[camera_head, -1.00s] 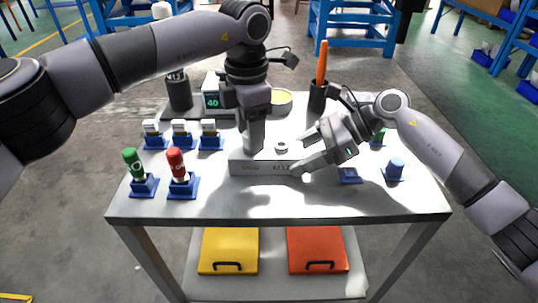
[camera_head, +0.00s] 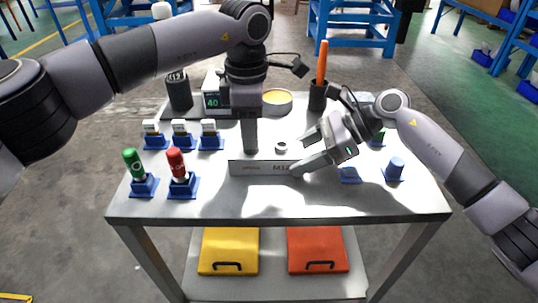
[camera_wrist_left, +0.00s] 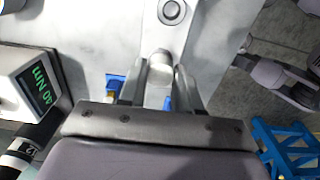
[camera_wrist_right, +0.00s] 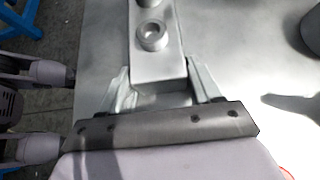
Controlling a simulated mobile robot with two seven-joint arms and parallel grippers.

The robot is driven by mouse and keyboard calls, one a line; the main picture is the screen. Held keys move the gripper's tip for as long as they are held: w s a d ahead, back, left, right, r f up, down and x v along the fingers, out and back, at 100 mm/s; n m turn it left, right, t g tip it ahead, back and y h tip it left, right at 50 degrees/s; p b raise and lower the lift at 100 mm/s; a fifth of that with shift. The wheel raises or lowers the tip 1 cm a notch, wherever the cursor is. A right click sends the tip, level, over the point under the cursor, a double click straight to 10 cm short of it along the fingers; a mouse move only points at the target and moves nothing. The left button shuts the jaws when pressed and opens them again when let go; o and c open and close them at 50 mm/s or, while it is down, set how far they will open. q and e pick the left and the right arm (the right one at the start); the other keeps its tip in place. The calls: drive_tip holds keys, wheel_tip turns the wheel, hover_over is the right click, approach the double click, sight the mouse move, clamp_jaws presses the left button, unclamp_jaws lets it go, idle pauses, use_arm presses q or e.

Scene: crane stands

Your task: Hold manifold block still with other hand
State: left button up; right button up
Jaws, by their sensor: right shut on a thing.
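The manifold block (camera_head: 262,168) is a long, light grey bar lying on the table top. A round port (camera_head: 281,147) stands on its top face. My right gripper (camera_wrist_right: 158,88) is shut on the block's right end, one finger on each side. My left gripper (camera_head: 250,150) points straight down over the block's left part. In the left wrist view its fingers (camera_wrist_left: 162,72) stand either side of a small round grey piece; whether they grip it is unclear. The port also shows in the left wrist view (camera_wrist_left: 172,11) and the right wrist view (camera_wrist_right: 152,37).
A green bottle (camera_head: 134,161) and a red bottle (camera_head: 177,161) stand in blue holders at left, with several white-topped items behind. A display box (camera_head: 212,97) reads 40. An orange-handled tool (camera_head: 322,65) stands in a black cup. The front table strip is clear.

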use_arm(q)
drive_tip(key=shift+r, duration=0.15)
clamp_jaws()
drive_tip(key=n, duration=0.5)
idle(0.4)
drive_tip(key=shift+r+n, duration=0.1)
drive_tip(key=shift+n, duration=2.6)
drive_tip(key=shift+n, duration=0.3)
drive_tip(key=n, duration=0.4)
drive_tip(key=shift+n, duration=0.3)
